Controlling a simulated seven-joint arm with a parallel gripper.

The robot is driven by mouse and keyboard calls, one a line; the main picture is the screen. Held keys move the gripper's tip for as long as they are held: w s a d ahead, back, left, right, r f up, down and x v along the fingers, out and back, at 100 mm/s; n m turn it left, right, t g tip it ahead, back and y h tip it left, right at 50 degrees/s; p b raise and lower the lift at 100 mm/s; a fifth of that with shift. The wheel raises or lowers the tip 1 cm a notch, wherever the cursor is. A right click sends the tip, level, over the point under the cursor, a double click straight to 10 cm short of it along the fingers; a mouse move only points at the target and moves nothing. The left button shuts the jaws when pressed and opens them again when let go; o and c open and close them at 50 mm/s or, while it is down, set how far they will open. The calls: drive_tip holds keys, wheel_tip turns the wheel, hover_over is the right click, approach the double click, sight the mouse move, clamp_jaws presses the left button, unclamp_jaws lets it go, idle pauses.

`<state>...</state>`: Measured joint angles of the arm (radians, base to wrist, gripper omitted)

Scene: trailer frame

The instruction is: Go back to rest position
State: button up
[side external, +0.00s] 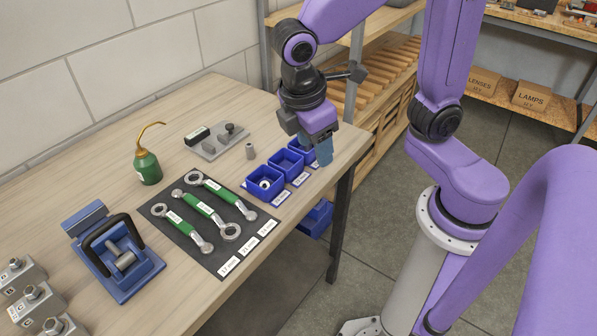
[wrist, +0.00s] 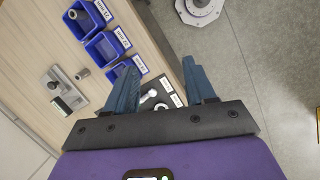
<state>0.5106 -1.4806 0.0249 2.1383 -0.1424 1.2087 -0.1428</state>
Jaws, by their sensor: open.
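My gripper (side external: 322,150) hangs over the right end of the workbench, above the farthest blue bin. In the wrist view its two blue fingers (wrist: 160,85) are spread apart with nothing between them. Below them that view shows the bench edge, the grey floor and part of the dark mat.
Several blue bins (side external: 265,186) stand in a row; the nearest holds a ring-shaped part. Green-handled wrenches lie on a dark mat (side external: 185,247). A green oil can (side external: 147,167), a grey fixture plate (side external: 217,148) and a blue clamp device (side external: 115,255) stand on the bench (side external: 90,160).

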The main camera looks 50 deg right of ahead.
drive_tip(key=s+d+f+y, duration=0.2)
drive_tip(key=s+d, duration=0.3)
drive_tip(key=s, duration=0.5)
drive_tip(key=shift+s+d+m+y, duration=0.2)
drive_tip(key=shift+m+y, duration=0.2)
drive_tip(key=shift+y, duration=0.3)
idle(0.6)
